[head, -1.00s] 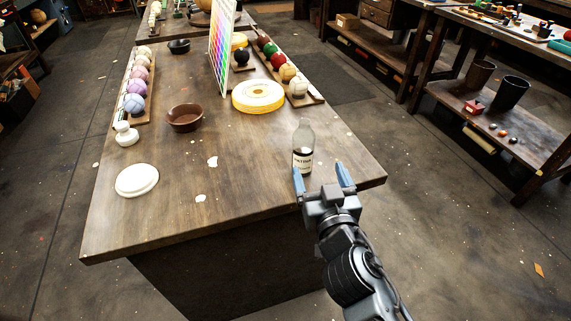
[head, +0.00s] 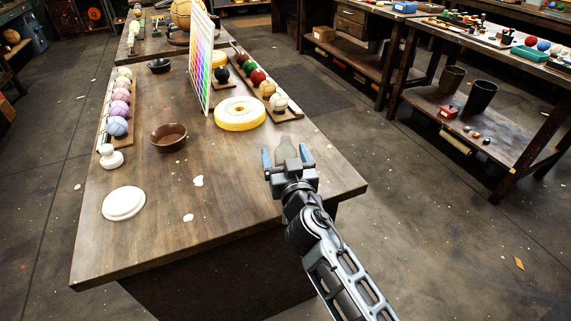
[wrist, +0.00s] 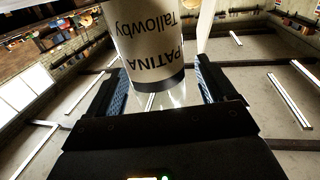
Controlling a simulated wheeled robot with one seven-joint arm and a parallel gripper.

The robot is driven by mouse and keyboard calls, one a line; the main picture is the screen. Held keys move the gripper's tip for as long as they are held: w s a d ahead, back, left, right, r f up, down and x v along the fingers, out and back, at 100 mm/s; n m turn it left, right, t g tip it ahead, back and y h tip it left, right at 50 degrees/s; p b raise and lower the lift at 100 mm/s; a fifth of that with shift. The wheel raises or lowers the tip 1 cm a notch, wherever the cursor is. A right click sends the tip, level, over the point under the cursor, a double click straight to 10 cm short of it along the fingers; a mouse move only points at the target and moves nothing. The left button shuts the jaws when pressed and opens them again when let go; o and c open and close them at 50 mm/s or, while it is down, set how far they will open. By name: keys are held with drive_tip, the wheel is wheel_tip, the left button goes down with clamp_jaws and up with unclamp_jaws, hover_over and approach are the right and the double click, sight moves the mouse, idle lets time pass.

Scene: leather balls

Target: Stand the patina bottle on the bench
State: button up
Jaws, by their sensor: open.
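The patina bottle (head: 286,148) is clear with a pale label and stands upright on the bench (head: 235,195) near its right front part. In the head view only its top shows; my gripper hides the rest. In the wrist view the bottle (wrist: 150,45) fills the upper middle, its label reading "PATINA Tallowby" upside down. My gripper (head: 286,156) is open, with one blue-padded finger on each side of the bottle.
A yellow-edged white disc (head: 240,112), a brown bowl (head: 168,137), a white stopper-like piece (head: 110,157) and a white round lid (head: 124,203) lie on the bench. Ball racks and a colour chart (head: 200,68) stand farther back. The bench's front middle is mostly clear.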

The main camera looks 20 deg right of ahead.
sight(287, 144)
drive_tip(key=c, duration=1.2)
drive_tip(key=shift+r, duration=0.15)
wheel_tip(287, 144, up, 4)
drive_tip(key=shift+r+p, duration=0.1)
drive_tip(key=shift+p, duration=0.7)
drive_tip(key=s+d+r+p, duration=0.1)
drive_tip(key=s+d+r, duration=0.1)
drive_tip(key=d, duration=0.1)
drive_tip(key=s+d+r+p, duration=0.2)
drive_tip(key=d, duration=0.1)
drive_tip(key=s+d+r+p, duration=0.2)
drive_tip(key=d, duration=0.2)
drive_tip(key=shift+s+r, duration=0.15)
drive_tip(key=shift+r, duration=0.1)
drive_tip(key=shift+s, duration=0.1)
